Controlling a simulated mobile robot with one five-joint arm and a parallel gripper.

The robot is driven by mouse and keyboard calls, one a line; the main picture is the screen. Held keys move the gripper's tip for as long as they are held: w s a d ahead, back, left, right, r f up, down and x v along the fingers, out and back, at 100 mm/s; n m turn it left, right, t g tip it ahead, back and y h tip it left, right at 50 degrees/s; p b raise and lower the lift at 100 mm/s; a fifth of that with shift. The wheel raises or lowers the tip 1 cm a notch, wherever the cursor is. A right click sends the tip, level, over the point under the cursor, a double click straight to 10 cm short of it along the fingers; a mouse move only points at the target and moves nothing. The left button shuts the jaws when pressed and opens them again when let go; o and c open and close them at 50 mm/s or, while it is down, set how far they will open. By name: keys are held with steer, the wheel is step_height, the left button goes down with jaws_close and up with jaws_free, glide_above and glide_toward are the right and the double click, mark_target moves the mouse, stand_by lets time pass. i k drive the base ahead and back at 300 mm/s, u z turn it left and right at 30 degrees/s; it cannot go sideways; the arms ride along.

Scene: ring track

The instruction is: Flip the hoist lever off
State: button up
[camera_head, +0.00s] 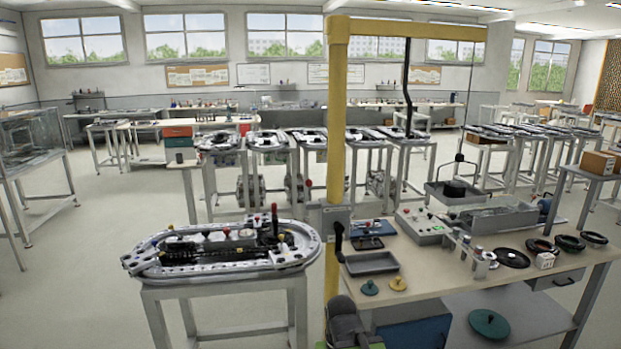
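The hoist is a yellow post (335,120) with a yellow beam along the top and a dark cable hanging from it. A grey box (337,213) is fixed to the post at about table height. A black lever (339,241) shows just below this box, upright beside the post. It is too small to tell clearly which setting it is in. A flat pan (452,196) with a black round part hangs from the hoist's thin line at the right. My gripper's fingers do not show; a dark grey shape at the bottom edge may be part of my arm.
An oval metal track (222,249) stands on a frame to the left. Open floor lies at the far left.

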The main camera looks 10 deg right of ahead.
mark_target(309, 182)
steer(key=u, duration=5.95)
steer(key=i, duration=0.1)
steer(key=z, duration=3.35)
steer(key=k, duration=0.7)
steer(key=z, duration=1.35)
steer(key=i, duration=1.05)
steer(key=u, duration=0.15)
